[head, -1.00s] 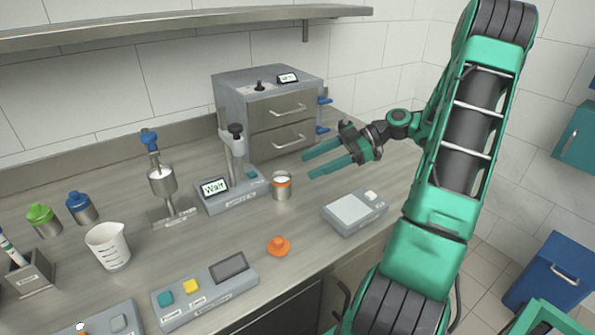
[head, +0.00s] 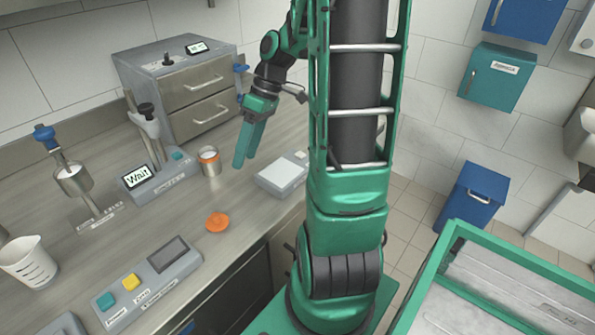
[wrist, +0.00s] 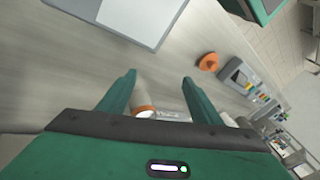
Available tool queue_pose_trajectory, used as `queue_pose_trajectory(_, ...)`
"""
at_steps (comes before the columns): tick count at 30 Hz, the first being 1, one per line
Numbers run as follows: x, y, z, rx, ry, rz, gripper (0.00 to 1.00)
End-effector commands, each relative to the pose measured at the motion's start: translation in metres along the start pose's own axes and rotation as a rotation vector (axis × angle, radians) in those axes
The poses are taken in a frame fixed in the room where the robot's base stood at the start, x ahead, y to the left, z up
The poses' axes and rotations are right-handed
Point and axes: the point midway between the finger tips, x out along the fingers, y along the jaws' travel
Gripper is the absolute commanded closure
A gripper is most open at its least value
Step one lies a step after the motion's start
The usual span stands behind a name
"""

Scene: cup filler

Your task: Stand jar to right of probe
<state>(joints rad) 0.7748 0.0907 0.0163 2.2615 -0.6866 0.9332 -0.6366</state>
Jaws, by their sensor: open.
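In the wrist view the jar (wrist: 144,109) shows between the two green fingers (wrist: 158,85), partly hidden by the gripper body. An orange lid (head: 217,222) lies on the bench in front of the jar.
A flat grey scale (head: 281,175) sits right of the jar. A drawer cabinet (head: 185,90) stands behind. A button panel (head: 150,283) is at the front, and a dispenser stand (head: 75,182) and white beaker (head: 28,262) are at left.

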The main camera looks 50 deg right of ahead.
Motion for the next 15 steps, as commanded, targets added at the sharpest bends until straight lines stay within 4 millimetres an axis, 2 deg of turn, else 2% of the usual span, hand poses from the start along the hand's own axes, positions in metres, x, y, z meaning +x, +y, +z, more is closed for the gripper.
queue_pose_trajectory(1, -0.002, -0.011, 0.007, 0.059, -0.032, 0.044, 0.41)
queue_pose_trajectory(7, -0.015, -0.043, 0.05, 0.369, -0.106, 0.221, 0.41)
queue_pose_trajectory(15, -0.032, -0.077, 0.118, 0.758, -0.084, 0.406, 0.41)
